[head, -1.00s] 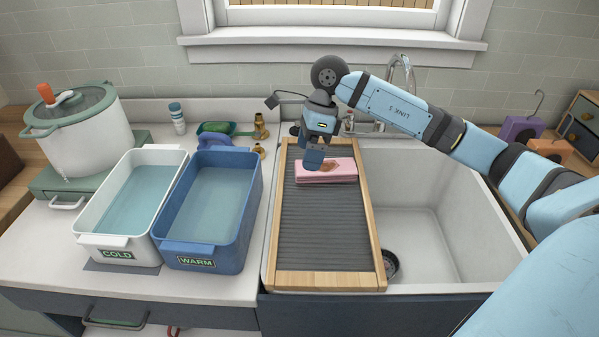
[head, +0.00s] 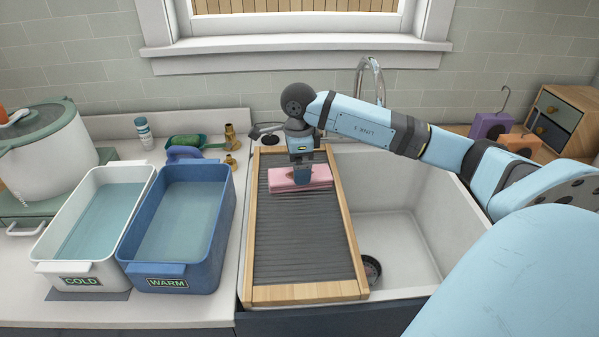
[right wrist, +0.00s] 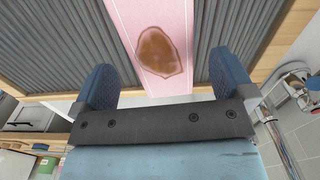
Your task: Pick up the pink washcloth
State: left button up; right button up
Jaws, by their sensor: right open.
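The pink washcloth (head: 318,178) lies folded flat on the upper part of the ribbed washboard (head: 300,240) in the head view. A brown stain (right wrist: 160,52) shows on its top in the right wrist view. My right gripper (head: 303,180) points down over the washcloth and hides part of it and of the stain. In the right wrist view its two blue fingers stand apart, one on each side of the washcloth (right wrist: 135,15), with nothing clamped between them. I cannot tell the exact height of the fingertips above the board. My left gripper is not in view.
The washboard's wooden frame lies over the left part of the white sink (head: 410,220). Left of it stand the blue WARM tub (head: 215,235) and the white COLD tub (head: 45,245), both with water. A faucet (head: 372,75) rises behind. Brass fittings (head: 231,135) stand near the board.

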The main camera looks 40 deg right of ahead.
notch_tip(320, 180, down, 4)
jog(key=shift+d+r, duration=0.1)
jog(key=shift+d, duration=0.05)
jog(key=c, duration=0.9)
jog(key=shift+r, duration=0.2)
